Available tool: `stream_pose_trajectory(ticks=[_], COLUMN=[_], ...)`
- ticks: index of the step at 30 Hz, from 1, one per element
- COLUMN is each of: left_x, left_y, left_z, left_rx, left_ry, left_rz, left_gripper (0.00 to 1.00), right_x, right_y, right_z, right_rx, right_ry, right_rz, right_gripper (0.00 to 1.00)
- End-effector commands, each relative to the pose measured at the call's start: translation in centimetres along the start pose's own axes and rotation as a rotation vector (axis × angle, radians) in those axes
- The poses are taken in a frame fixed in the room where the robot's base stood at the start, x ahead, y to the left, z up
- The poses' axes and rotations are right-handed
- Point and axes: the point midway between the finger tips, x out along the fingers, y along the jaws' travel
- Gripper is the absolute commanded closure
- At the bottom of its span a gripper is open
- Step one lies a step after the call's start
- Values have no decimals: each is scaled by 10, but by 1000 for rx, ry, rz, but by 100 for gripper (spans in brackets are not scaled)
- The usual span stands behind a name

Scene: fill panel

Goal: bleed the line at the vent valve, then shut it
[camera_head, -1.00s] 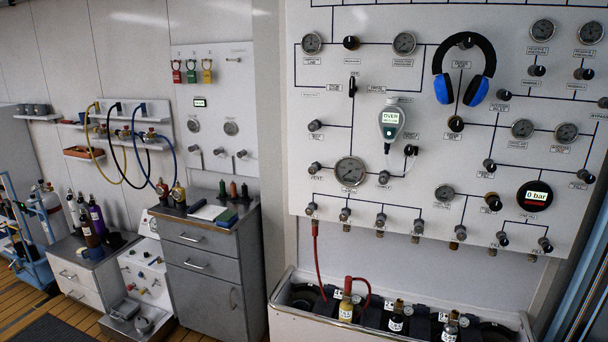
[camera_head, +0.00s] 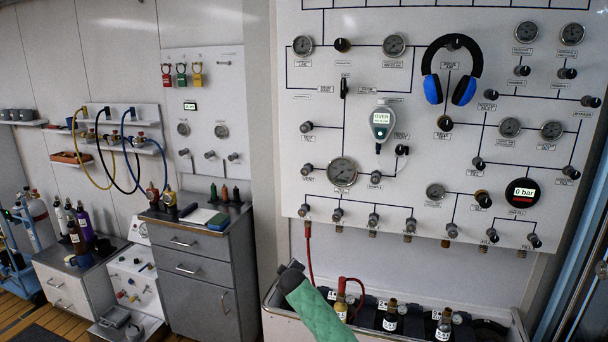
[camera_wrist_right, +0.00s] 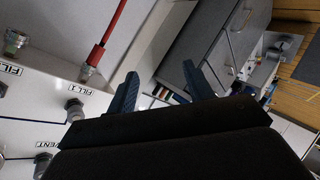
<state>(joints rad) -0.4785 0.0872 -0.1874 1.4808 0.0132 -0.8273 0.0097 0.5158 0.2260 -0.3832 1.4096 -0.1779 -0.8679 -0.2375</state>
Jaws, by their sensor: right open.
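The vent valve is a small dark knob (camera_head: 307,169) above a VENT label, low on the left of the white panel, beside a large round gauge (camera_head: 342,172). In the right wrist view a knob (camera_wrist_right: 43,160) shows by the VENT label at lower left, partly cut off by my gripper body. My right gripper (camera_wrist_right: 168,72) is open, with nothing between its blue fingers, and apart from the knobs. In the head view my right arm, in a green sleeve, rises from the bottom, below the valve and in front of the bottle trough. My left gripper is not in view.
A red hose (camera_head: 309,255) runs from the FILL 1 fitting down toward a bottle (camera_head: 341,302) in the trough. The FILL 1 knob (camera_wrist_right: 75,108) is near the VENT knob. Blue headphones (camera_head: 463,88) and a handheld meter (camera_head: 382,122) hang on the panel. A round display (camera_head: 522,192) reads 0 bar.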

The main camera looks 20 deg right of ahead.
Motion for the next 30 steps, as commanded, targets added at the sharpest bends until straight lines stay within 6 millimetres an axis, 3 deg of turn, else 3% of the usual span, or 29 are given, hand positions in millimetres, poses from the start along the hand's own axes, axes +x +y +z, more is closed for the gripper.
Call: stream_pose_trajectory(ticks=[1, 9, 13, 21, 30], left_x=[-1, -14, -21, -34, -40], left_y=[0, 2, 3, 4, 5], left_z=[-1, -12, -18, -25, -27], left_rx=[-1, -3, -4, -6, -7], left_ry=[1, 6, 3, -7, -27], left_rz=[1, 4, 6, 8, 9], left_gripper=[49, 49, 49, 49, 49], right_x=[-2, -34, -56, -85, -98], right_y=[28, 157, 208, 255, 270], right_z=[-24, -128, -162, -184, -179], right_rx=[-52, -485, -784, -1338, -1856], right_ry=[15, -3, -93, -351, -632], right_rz=[39, 268, 377, 459, 379], right_gripper=[48, 48, 48, 48, 48])
